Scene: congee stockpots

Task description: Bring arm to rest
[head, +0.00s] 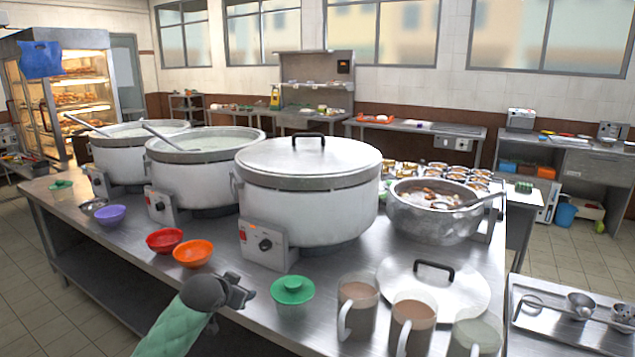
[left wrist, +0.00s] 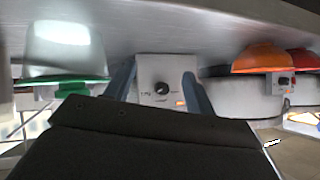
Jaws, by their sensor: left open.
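My left arm, in a green sleeve (head: 172,322), comes in at the bottom of the head view. Its gripper (head: 243,291) is just over the front edge of the steel table (head: 330,318). In the left wrist view the two fingers of the gripper (left wrist: 160,92) stand apart with nothing between them. The control box (left wrist: 163,85) of the lidded pot shows behind the gap, and the picture is upside down. My right gripper is in neither view.
A green-lidded cup (head: 292,290) stands right of the gripper. Orange (head: 193,253) and red (head: 165,241) bowls stand left of it. The large lidded pot (head: 308,205) is behind. Mugs (head: 357,306) and a loose pot lid (head: 432,288) lie to the right.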

